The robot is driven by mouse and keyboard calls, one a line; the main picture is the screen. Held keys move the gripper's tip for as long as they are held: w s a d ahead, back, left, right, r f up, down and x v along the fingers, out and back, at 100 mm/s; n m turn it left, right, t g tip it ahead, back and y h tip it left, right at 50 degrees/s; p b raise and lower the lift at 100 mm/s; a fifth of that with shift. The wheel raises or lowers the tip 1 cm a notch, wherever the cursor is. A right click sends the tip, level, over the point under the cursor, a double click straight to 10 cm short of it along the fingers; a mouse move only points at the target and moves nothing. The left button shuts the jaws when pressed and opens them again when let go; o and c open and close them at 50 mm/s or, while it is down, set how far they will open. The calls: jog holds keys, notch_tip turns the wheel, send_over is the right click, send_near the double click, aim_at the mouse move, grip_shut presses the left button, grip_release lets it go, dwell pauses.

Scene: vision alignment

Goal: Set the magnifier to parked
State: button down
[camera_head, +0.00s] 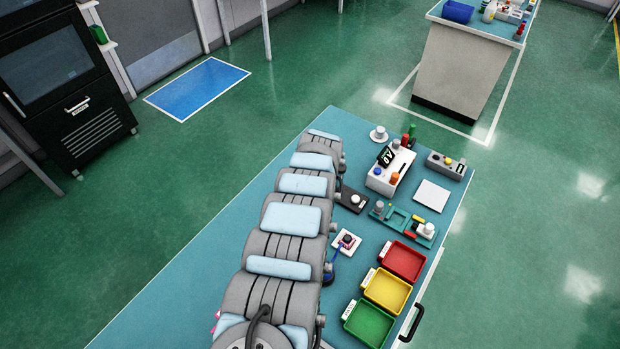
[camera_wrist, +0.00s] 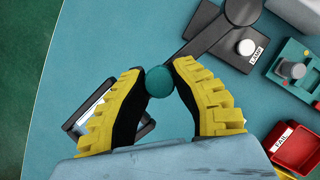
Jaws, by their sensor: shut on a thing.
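In the wrist view, my gripper (camera_wrist: 158,73) has yellow-and-black fingers closed around a round teal knob (camera_wrist: 160,86). A dark arm (camera_wrist: 205,42) runs from near the knob up and right to a round dark pivot (camera_wrist: 243,9). A dark rectangular frame (camera_wrist: 148,126) shows behind and left of the fingers. It looks like the magnifier's lens frame, partly hidden by the left finger; how it joins the knob is hidden. In the head view, my arm covers the magnifier and gripper.
Beside the pivot is a base marked LAMP with a white knob (camera_wrist: 246,47). A teal fixture (camera_wrist: 297,72) and red FAIL bin (camera_wrist: 299,146) lie right. In the head view, yellow (camera_head: 387,291) and green (camera_head: 368,324) bins line the right edge. Bare bench lies left of my arm.

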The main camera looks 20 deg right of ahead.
jog(key=c, duration=0.8)
grip_release()
jog(key=shift+w+r, duration=0.1)
jog(key=shift+w, duration=0.1)
jog(key=shift+r, duration=0.15)
jog(key=v, duration=1.1)
jog(key=shift+s+r, duration=0.25)
